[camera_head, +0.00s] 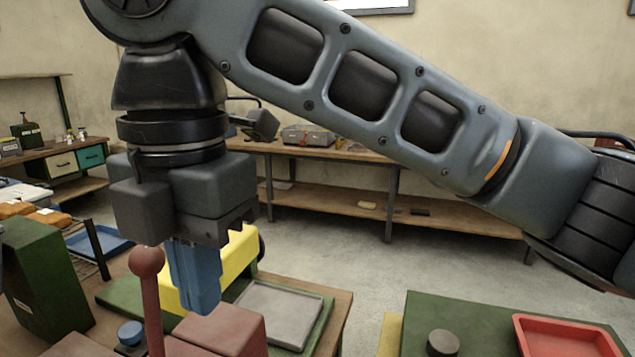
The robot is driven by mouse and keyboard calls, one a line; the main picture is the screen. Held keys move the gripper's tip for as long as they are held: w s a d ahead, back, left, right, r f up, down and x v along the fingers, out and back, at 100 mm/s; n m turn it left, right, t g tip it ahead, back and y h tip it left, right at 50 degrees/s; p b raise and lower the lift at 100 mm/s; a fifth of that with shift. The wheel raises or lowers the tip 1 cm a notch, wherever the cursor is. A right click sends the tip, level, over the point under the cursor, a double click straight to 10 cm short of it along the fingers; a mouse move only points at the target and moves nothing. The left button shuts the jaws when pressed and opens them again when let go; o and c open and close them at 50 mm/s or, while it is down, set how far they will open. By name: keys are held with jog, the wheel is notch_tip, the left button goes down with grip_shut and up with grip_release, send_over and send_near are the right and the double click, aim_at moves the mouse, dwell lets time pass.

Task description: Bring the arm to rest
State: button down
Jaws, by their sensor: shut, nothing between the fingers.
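My gripper (200,302) hangs at the left of the view with its blue fingers pointing down. The fingers are together and hold nothing. My grey arm (360,85) spans the upper part of the view and hides part of the back wall. The fingers are in front of a yellow block (236,262) and above or close behind a dull red block (222,330). I cannot tell whether they touch either one. A dark red lever with a ball knob (146,262) stands just left of the fingers.
A green box (45,285) and a blue knob (131,333) are at lower left. A grey tray (280,314) lies right of the yellow block. At lower right are a red tray (565,322) and a dark cylinder (443,343). Workbenches line the wall; floor between is clear.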

jog(key=s+a+f+m+g+y, duration=0.25)
jog(key=a+f+m+y, duration=0.25)
jog(key=a+f+y, duration=0.35)
jog(key=f+m+t+y, duration=0.1)
jog(key=m+t+y, duration=0.1)
jog(key=m, duration=0.1)
jog(key=w+f+m+t+y, duration=0.1)
jog(key=m+t+y, duration=0.1)
jog(key=m, duration=0.2)
jog(key=w+m+t+y, duration=0.1)
jog(key=m+t+y, duration=0.1)
jog(key=m, duration=0.1)
jog(key=shift+d+f+m+t+y+b, duration=0.3)
jog(key=shift+f+m+t+y+b, duration=0.05)
jog(key=shift+f+m, duration=0.05)
jog(key=s+d+f+m+t+h, duration=0.2)
jog(key=d+f+m+t+h, duration=0.25)
jog(key=d+f+m, duration=0.35)
jog(key=s+d+f+m+t+h, duration=0.25)
jog(key=d+f+m+t, duration=0.25)
jog(key=d, duration=0.5)
jog(key=s+d+m+t+h, duration=0.1)
jog(key=s+d+m+h, duration=0.2)
jog(key=s+d+h, duration=0.5)
jog(key=s+d, duration=1.3)
jog(key=s, duration=0.1)
jog(key=shift+s+f+b, duration=0.2)
jog(key=shift+s+b, duration=0.1)
jog(key=shift+b, duration=0.1)
